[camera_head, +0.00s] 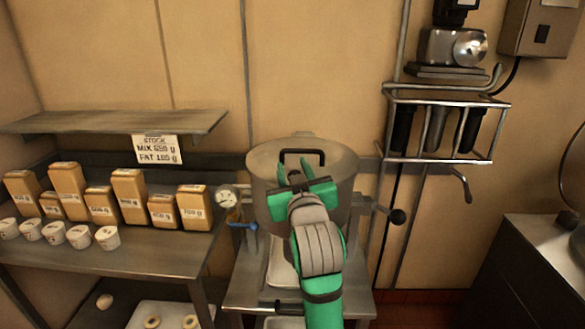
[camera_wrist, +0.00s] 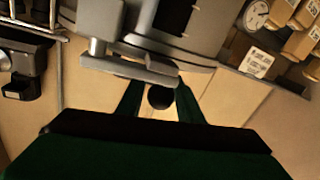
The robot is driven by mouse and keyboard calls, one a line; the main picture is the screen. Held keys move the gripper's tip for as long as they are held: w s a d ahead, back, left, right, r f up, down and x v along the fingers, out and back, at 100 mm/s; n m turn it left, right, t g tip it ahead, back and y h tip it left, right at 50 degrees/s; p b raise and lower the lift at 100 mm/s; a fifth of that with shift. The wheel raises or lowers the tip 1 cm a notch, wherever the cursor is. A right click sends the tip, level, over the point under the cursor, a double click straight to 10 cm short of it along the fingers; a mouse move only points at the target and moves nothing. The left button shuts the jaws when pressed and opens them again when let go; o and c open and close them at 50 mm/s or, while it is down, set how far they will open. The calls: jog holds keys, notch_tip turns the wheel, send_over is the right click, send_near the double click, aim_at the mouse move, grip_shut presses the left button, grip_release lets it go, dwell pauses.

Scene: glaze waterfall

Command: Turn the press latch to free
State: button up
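The press is a large round metal vessel (camera_head: 345,165) on a metal stand, with a black U-shaped handle (camera_head: 302,152) at its top. My gripper (camera_head: 295,170) is in front of the vessel's upper part, its fingers pointing up near that handle. In the wrist view my gripper (camera_wrist: 158,98) is open, with a round black knob (camera_wrist: 159,97) showing between the fingers. A grey metal bar (camera_wrist: 135,72) crosses just above the knob. I cannot tell whether the fingers touch either, or which part is the latch. My arm hides the vessel's front.
A lever with a black ball (camera_head: 397,216) sticks out at the right of the vessel. A gauge (camera_head: 227,196) and blue valve (camera_head: 243,226) are at its left. Boxes and cups stand on the left table (camera_head: 150,250). A wall rack (camera_head: 445,100) hangs at upper right.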

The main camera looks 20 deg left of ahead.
jog(key=shift+w+a, duration=0.2)
jog(key=shift+w, duration=0.2)
grip_shut()
